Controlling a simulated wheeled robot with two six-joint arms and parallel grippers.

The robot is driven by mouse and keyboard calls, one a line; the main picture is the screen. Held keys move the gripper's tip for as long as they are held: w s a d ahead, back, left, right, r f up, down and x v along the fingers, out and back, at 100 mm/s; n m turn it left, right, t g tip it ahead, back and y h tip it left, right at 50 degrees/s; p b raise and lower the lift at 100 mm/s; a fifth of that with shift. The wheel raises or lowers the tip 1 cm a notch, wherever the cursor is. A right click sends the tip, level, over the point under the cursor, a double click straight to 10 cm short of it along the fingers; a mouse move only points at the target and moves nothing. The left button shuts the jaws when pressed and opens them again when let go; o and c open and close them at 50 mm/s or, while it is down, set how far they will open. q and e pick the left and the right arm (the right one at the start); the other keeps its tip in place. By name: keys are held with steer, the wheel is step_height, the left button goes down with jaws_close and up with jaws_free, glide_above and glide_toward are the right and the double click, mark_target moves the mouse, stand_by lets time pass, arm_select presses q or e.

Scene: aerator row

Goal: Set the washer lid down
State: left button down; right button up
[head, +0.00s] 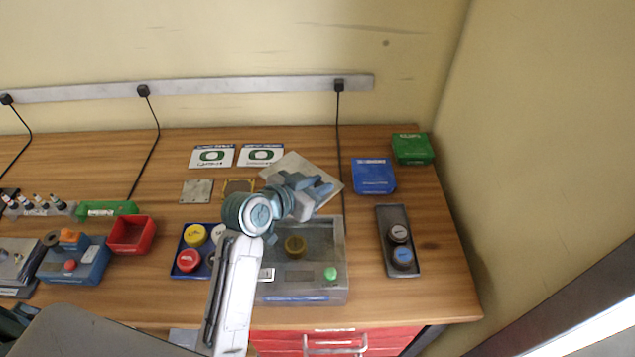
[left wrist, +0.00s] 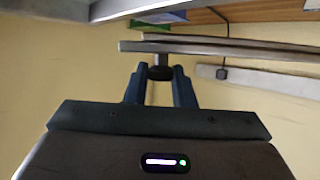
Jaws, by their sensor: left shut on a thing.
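My left gripper (head: 318,188) is shut on the knob (left wrist: 160,70) of the washer lid, a flat pale grey plate (head: 284,164). The left wrist view shows the lid edge-on (left wrist: 225,51), with my left gripper (left wrist: 160,75) around its dark knob. In the head view, the lid appears turned at an angle behind the washer, and my gripper covers part of it. My right gripper is not in view.
A blue tray (head: 182,269) with red and yellow caps stands left of the washer. A grey tray (head: 388,220) with two round parts stands right. Blue (head: 373,175) and green (head: 413,148) boxes are at the back right. Two printed cards (head: 212,156) (head: 260,155) lie near the wall.

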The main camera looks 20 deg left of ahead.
arm_select(q)
steer(key=shift+f, duration=0.3)
steer(key=c, duration=1.2)
jaws_free()
steer(key=shift+c, duration=0.2)
steer(key=shift+r, duration=0.1)
